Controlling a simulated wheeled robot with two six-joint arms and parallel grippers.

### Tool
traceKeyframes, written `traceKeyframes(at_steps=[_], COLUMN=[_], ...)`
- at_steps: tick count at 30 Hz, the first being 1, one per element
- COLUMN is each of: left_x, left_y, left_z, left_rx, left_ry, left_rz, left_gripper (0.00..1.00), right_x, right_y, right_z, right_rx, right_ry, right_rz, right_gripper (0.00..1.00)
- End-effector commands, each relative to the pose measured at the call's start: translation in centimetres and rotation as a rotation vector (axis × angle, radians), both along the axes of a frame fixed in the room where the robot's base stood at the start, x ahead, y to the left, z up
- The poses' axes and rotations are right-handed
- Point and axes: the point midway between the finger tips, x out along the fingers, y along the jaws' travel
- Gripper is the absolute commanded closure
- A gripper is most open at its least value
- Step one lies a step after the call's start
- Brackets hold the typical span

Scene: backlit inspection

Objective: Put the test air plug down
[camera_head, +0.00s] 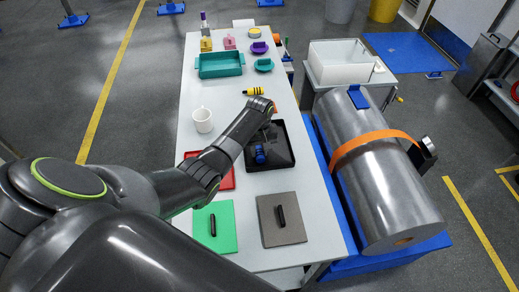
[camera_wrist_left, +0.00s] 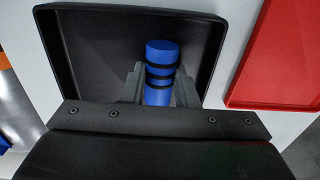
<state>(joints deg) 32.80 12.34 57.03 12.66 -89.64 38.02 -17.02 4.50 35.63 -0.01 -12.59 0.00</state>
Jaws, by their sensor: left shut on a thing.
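The test air plug (camera_head: 260,154) is a blue cylinder with black bands. My left gripper (camera_head: 264,142) is shut on it, over the black tray (camera_head: 287,163). In the left wrist view the plug (camera_wrist_left: 162,50) stands out between the two grey fingers of the gripper (camera_wrist_left: 159,92), with the black tray (camera_wrist_left: 48,45) behind it. I cannot tell whether the plug touches the tray floor. The lower part of the plug is hidden in the wrist view by the gripper body. My right gripper is not in view.
A red tray (camera_head: 227,181) lies left of the black tray, partly under my arm. A white mug (camera_head: 202,120), a yellow banded plug (camera_head: 254,91) and a teal tray (camera_head: 220,72) stand farther back. Green (camera_head: 225,218) and grey (camera_head: 270,232) plates with black handles lie in front.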

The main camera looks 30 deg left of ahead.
Motion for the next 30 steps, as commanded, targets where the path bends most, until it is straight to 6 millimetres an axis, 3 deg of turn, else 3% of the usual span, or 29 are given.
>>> traceKeyframes(at_steps=[3,4,8,20,30], left_x=[0.0,0.0,0.0,0.0,0.1], left_y=[0.0,0.0,0.0,0.0,0.0], left_z=[-0.3,-0.3,-0.2,0.4,6.1], left_rx=[0.000,0.000,0.000,0.001,0.001], left_ry=[0.000,0.000,0.000,-0.001,-0.004], left_rz=[0.000,0.000,0.000,0.000,0.000], left_gripper=[1.00,0.69,0.52,0.51,0.51], right_x=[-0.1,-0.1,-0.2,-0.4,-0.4], right_y=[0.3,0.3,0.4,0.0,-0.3], right_z=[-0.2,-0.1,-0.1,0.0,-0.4], right_rx=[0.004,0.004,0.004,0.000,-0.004], right_ry=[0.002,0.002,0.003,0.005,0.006], right_rz=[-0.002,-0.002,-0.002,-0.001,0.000], right_gripper=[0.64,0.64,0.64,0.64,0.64])
